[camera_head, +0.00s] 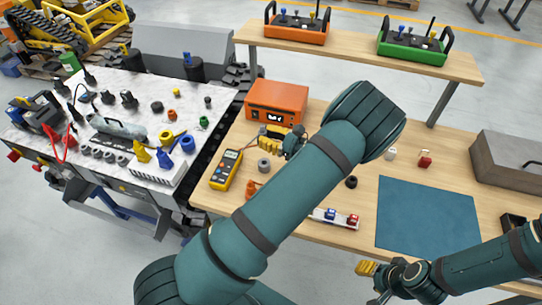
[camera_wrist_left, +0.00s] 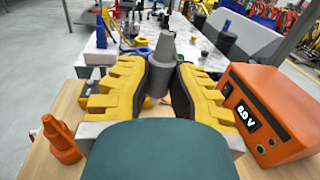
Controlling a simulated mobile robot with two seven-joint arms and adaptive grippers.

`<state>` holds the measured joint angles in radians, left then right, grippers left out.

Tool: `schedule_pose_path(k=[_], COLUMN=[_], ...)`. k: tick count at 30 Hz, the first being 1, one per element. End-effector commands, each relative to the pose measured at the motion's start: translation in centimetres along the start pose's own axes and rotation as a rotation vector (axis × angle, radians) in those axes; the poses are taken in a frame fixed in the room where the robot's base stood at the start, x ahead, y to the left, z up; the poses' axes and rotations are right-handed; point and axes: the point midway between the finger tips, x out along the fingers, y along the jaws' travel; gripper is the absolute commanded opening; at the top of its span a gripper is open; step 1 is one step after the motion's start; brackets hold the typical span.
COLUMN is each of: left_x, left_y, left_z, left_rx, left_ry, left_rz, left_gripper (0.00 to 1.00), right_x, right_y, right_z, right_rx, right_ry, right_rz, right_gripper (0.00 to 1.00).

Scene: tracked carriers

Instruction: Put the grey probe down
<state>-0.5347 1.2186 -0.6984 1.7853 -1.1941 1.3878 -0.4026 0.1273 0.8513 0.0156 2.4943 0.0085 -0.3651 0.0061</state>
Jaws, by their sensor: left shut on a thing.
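The grey probe (camera_wrist_left: 159,74) is between the yellow-padded fingers of my left gripper (camera_wrist_left: 160,88), which is shut on it. In the wrist view it stands nearly upright, its narrower end up; the fingers hide part of it. In the head view my left gripper (camera_head: 272,139) is over the wooden bench (camera_head: 330,215), just in front of the orange meter box (camera_head: 277,101); I cannot make out the probe there. Whether its lower end touches anything is hidden. My right gripper (camera_head: 374,281) is low by the bench's front edge; its opening is unclear.
A yellow multimeter (camera_head: 226,170), a grey cylinder (camera_head: 264,165) and an orange cone (camera_wrist_left: 60,139) are near my left gripper. The tracked carrier's white top (camera_head: 105,115) holds several parts. A blue mat (camera_head: 427,217) is bare. A grey case (camera_head: 508,160) stands at the right.

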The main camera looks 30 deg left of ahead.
Motion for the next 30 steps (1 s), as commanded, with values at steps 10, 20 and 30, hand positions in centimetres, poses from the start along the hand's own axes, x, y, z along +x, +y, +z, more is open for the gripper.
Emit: schedule_pose_path(k=[10, 20, 30], left_x=[0.0, 0.0, 0.0], left_y=[0.0, 0.0, 0.0], left_z=[-5.5, -8.7, -9.8], left_rx=[0.002, 0.002, 0.000], left_ry=[-0.001, -0.001, 0.000], left_rz=[0.000, 0.000, 0.000], left_gripper=[0.00, 0.00, 0.34], right_x=[0.9, 1.4, 1.4], right_y=[0.3, 0.5, 0.6], right_z=[0.4, 0.7, 0.7], right_rx=[-0.002, -0.004, -0.004], right_ry=[-0.009, -0.013, -0.015], right_rz=[-0.001, -0.001, -0.002], right_gripper=[0.47, 0.47, 0.47])
